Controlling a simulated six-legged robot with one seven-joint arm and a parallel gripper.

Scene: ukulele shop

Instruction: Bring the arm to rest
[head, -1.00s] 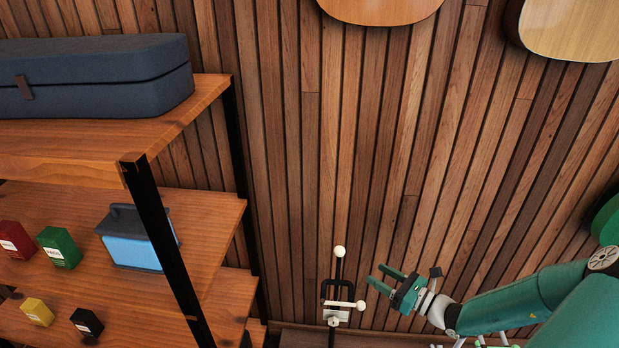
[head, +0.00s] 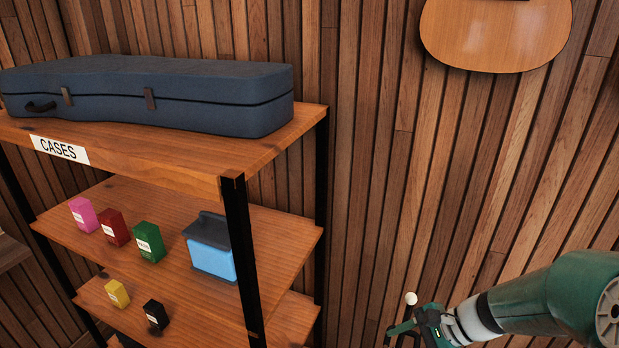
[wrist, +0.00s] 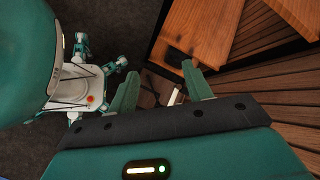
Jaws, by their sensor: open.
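My gripper (head: 400,335) is at the bottom right of the head view, with my green arm reaching in from the right edge. In the wrist view its two green fingers (wrist: 160,92) stand apart, with nothing held between them. Past the fingers, a dark gap and a small white part show, too small to make out. My own body and legs show at the left of the wrist view.
A wooden shelf unit (head: 285,153) stands at the left, with a dark blue instrument case (head: 200,90) on top. Small coloured boxes (head: 148,242) and a blue box (head: 210,258) sit on lower shelves. A guitar (head: 495,35) hangs on the slatted wall (head: 400,180).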

